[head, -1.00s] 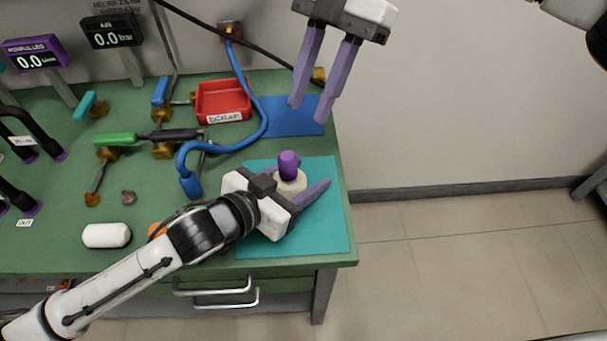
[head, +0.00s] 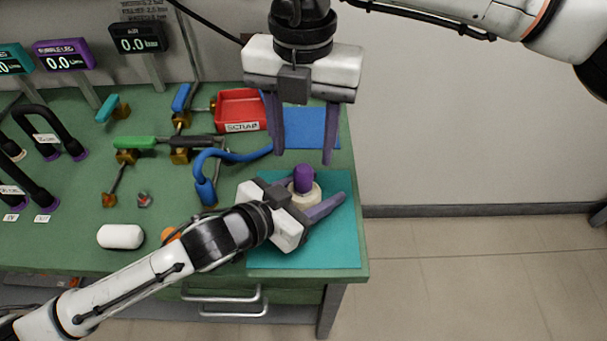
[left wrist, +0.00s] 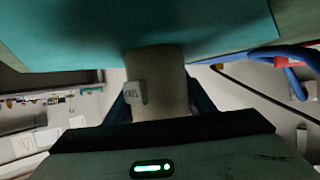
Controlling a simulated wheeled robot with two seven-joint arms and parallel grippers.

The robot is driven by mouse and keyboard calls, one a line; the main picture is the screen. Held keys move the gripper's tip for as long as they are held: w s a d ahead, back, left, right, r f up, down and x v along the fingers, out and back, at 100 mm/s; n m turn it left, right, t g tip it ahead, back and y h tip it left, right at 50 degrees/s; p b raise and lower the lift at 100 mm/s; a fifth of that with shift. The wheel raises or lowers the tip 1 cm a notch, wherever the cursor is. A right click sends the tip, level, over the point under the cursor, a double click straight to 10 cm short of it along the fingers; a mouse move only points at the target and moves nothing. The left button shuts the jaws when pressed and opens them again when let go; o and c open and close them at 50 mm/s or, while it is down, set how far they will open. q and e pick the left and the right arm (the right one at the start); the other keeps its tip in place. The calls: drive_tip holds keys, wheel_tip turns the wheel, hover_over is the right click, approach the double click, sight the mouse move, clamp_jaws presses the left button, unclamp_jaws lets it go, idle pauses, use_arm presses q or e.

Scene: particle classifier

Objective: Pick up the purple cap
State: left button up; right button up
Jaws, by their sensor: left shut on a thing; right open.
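The purple cap (head: 303,179) sits upright on top of a cream-coloured round body (head: 311,196) over the teal mat (head: 330,250). My left gripper (head: 318,204) is shut on that cream body, low at the mat. The left wrist view shows the body (left wrist: 158,80) with a small label between the fingers; the cap is not visible there. My right gripper (head: 302,160) points down from above, open and empty, with its fingertips above and to either side of the cap, apart from it.
A red scrap tray (head: 240,108) and a blue mat (head: 312,128) lie behind. A blue hose (head: 204,188) runs left of my left gripper. A white cylinder (head: 120,236) and an orange thing (head: 170,235) lie at the left front. Valves stand further back left.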

sight(303, 168)
drive_tip(key=shift+f, duration=3.4)
drive_tip(key=c, duration=1.1)
